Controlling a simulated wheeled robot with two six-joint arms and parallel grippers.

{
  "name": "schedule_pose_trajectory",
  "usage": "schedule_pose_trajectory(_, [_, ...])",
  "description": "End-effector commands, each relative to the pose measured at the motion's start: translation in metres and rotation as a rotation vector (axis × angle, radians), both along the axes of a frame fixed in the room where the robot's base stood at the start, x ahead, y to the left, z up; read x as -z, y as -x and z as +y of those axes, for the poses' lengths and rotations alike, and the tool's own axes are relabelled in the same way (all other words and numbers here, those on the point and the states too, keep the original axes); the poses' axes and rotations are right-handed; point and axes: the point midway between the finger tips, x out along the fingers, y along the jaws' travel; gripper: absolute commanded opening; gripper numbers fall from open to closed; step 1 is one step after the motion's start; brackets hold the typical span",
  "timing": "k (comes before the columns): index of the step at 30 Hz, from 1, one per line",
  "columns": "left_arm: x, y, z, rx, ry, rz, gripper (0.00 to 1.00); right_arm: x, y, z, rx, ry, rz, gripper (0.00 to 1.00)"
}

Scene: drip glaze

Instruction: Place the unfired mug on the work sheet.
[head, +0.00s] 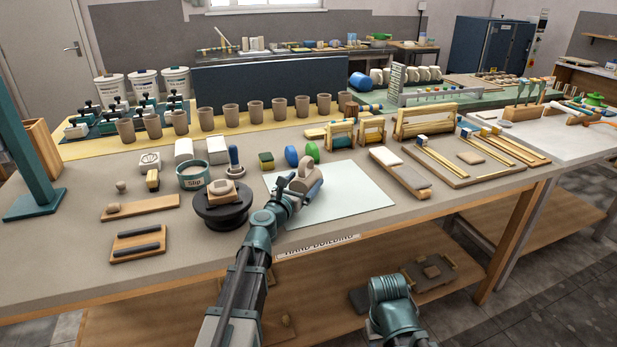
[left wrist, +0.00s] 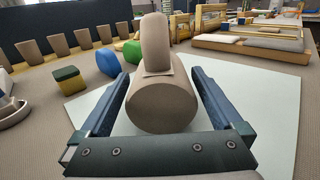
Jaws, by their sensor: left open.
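The unfired mug (head: 301,179) is a plain grey-brown cylinder with a loop handle. In the left wrist view the mug (left wrist: 160,105) lies on its side, a round end facing me and the handle up. It appears to rest on the pale work sheet (head: 352,195), near its left part; the contact is hidden. My left gripper (head: 304,186) is low over the sheet with its fingers apart. In the left wrist view its blue fingers (left wrist: 165,80) stand on either side of the mug, with gaps showing. My right arm shows at the bottom, but its gripper is out of sight.
A dark turntable (head: 222,214) with a clay piece stands left of the sheet, beside a slip pot (head: 194,177). A sponge (head: 266,160) and blue and green tools lie behind the sheet. A board (head: 400,174) is to the right. The sheet's right half is clear.

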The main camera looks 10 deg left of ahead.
Motion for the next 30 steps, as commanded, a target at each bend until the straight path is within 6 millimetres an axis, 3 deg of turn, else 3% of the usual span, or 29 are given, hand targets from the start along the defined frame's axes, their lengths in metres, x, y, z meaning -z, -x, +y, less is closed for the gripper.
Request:
schedule_pose_trajectory(1, [0.0,0.016,0.002,-0.001,0.0,0.0,1.0,0.0,0.0,0.0,0.0,0.0,0.0,0.5])
schedule_pose_trajectory(6, [0.0,0.052,0.008,-0.001,0.0,0.0,1.0,0.0,0.0,0.0,0.0,0.0,0.0,0.5])
schedule_pose_trajectory(11, [0.0,0.074,0.014,-0.001,0.0,0.0,1.0,0.0,0.0,0.0,0.0,0.0,0.0,0.5])
schedule_pose_trajectory(30, [0.0,0.078,0.015,0.001,0.0,0.0,1.0,0.0,0.0,0.0,0.0,0.0,0.0,0.5])
